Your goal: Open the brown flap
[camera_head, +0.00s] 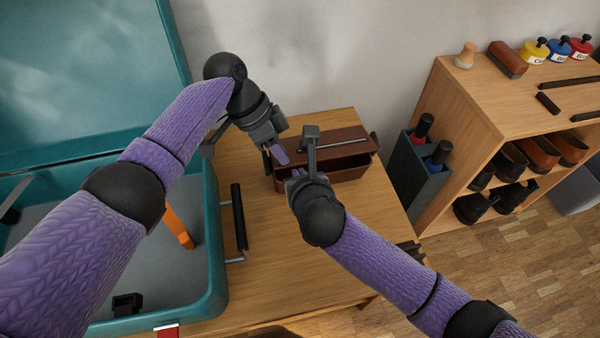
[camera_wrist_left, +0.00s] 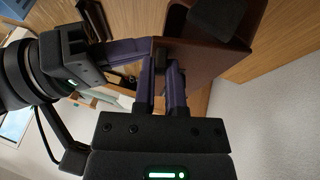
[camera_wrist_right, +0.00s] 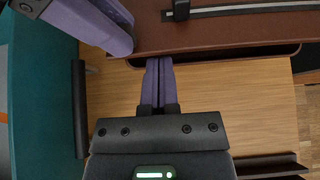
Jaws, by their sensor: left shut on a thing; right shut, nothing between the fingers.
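A brown box (camera_head: 350,173) stands on the wooden table against the wall. Its brown flap (camera_head: 345,134) is on top and carries a grey bar (camera_head: 335,145); the flap's front edge also shows in the right wrist view (camera_wrist_right: 230,50). My left gripper (camera_head: 277,158) is at the box's left end, shut on a brown panel (camera_wrist_left: 190,58) between its fingers; I cannot tell whether this is the flap or the box wall. My right gripper (camera_wrist_right: 160,62) is shut and empty, its tips at the flap's front edge, over a dark gap. Contact there is unclear.
An open teal case (camera_head: 212,240) with a black handle (camera_head: 239,217) fills the left. A dark holder (camera_head: 418,170) with bottles and a wooden shelf (camera_head: 465,100) with shoes stand to the right. The table in front of the box is clear.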

